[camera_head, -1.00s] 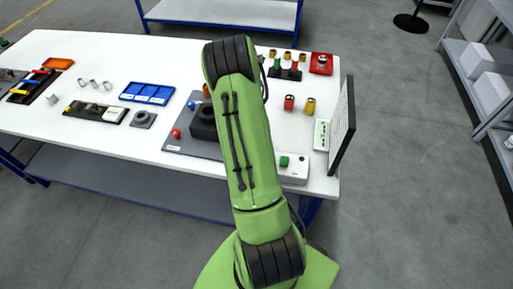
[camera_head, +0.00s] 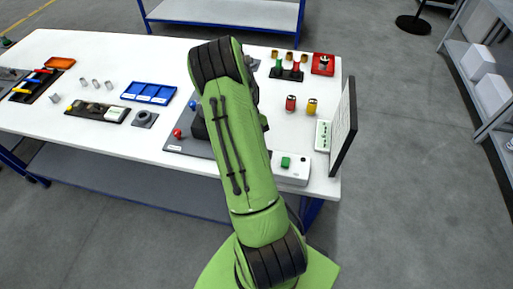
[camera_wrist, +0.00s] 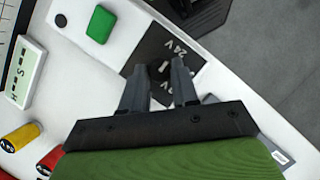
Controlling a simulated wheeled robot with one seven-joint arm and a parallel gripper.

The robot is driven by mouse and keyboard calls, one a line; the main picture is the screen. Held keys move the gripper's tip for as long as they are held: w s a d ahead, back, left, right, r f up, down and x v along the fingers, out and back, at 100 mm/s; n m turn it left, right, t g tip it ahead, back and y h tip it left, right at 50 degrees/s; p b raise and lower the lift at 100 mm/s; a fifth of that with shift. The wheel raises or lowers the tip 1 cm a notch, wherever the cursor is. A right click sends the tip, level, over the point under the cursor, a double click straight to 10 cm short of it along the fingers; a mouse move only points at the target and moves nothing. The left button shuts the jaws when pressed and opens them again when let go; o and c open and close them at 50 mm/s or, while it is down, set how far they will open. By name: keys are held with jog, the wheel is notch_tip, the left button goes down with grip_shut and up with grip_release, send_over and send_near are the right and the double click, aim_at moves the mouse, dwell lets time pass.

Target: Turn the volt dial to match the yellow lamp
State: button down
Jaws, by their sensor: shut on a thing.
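In the wrist view, a dark square plate (camera_wrist: 150,50) carries a white "24V" mark and another part-hidden voltage mark. The volt dial (camera_wrist: 165,67) is there, dark with a short white line, mostly hidden by the fingers. My gripper (camera_wrist: 160,80) is shut on the dial, one finger on each side. In the head view, my arm hides the gripper and the dial. I cannot pick out the yellow lamp for certain; a small yellow knob (camera_head: 69,108) sits on a dark strip at the left of the table.
A white box with a green button (camera_head: 286,162) is beside the plate. A tall dark-edged panel (camera_head: 344,126) stands at the table's right end. A blue tray (camera_head: 149,92) is farther left.

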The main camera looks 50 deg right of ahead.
jog(key=c, duration=0.8)
grip_release()
jog(key=shift+c, duration=0.2)
jog(key=p+v, duration=0.1)
jog(key=v, duration=1.4)
jog(key=shift+w+r+p, duration=0.15)
jog(key=shift+r+p, duration=0.15)
jog(key=shift+p, duration=0.05)
jog(key=shift+d, duration=0.1)
